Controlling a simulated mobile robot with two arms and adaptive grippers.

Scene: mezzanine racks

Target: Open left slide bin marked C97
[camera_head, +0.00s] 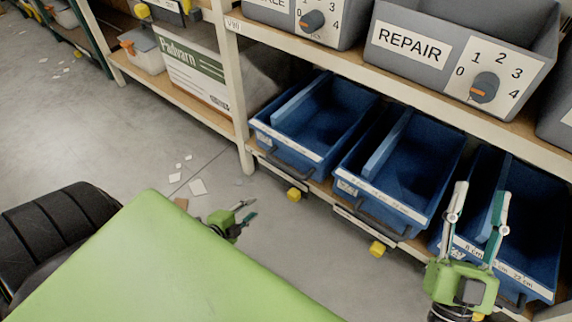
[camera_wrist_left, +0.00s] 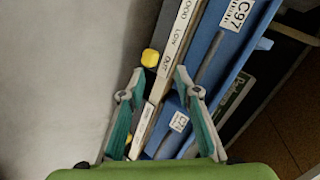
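A blue bin (camera_wrist_left: 232,52) with a white C97 label (camera_wrist_left: 238,14) shows at the upper right of the left wrist view, with a dark handle bar along its front. In the head view, a left blue bin (camera_head: 310,148), a middle one (camera_head: 425,170) and a right one stand on the low shelf; their small labels are not readable there. My left gripper (camera_head: 250,212) is open and empty, over the floor in front of the left bin and apart from it. My right gripper (camera_head: 481,190) is open, its fingers in front of the right bin (camera_head: 540,225); contact cannot be told.
Grey bins, one marked REPAIR (camera_head: 412,44), stand on the shelf above. Yellow knobs (camera_head: 293,194) stick out below the blue bins. A rack post (camera_head: 235,90) and a white box (camera_head: 195,72) are to the left. The floor has scattered paper scraps.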

